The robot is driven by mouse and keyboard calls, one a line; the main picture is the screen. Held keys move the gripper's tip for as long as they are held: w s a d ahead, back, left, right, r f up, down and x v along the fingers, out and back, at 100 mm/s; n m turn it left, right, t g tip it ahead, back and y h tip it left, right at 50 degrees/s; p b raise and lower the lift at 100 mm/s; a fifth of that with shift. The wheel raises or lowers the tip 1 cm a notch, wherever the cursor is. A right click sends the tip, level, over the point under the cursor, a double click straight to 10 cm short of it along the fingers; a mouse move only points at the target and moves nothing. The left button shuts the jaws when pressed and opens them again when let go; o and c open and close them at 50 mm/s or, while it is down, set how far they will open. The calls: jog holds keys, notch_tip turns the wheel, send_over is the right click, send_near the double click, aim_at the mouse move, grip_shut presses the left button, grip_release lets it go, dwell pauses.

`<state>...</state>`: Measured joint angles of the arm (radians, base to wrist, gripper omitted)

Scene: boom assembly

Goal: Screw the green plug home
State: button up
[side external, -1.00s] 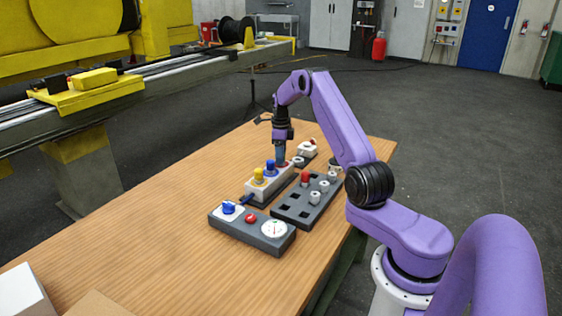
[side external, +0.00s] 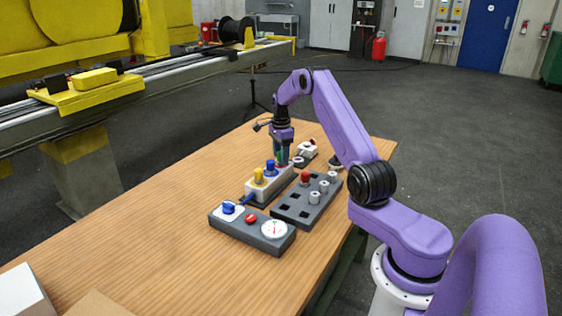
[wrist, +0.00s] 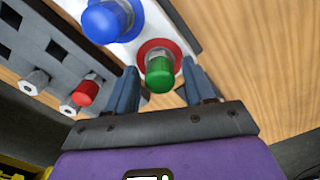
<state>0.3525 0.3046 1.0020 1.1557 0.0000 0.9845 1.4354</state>
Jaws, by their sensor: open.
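The green plug (wrist: 159,75) stands in a red-ringed hole at the end of the white block (wrist: 178,28). The white block also shows in the side view (side external: 266,186). My gripper (wrist: 160,68) is open, with one finger on each side of the green plug and a visible gap at both sides. In the side view my gripper (side external: 282,160) points down over the far end of the block and mostly hides the plug. A blue plug (wrist: 108,20) and a yellow plug (side external: 258,176) stand in the same block. How deep the green plug sits is unclear.
A dark grey rack (side external: 289,212) with square holes, a red plug (side external: 305,177) and several grey-white pieces lies beside the block. A control box (side external: 245,238) with a gauge stands in front. A small white device (side external: 307,148) stands behind. The wooden table (side external: 150,225) is clear at left.

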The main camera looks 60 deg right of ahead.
jog(key=n, duration=0.6)
dwell(0.3)
grip_shut()
jog(key=m, duration=0.2)
jog(key=shift+m, duration=0.3)
jog(key=c, duration=0.9)
grip_release()
grip_shut()
jog(key=m, duration=0.5)
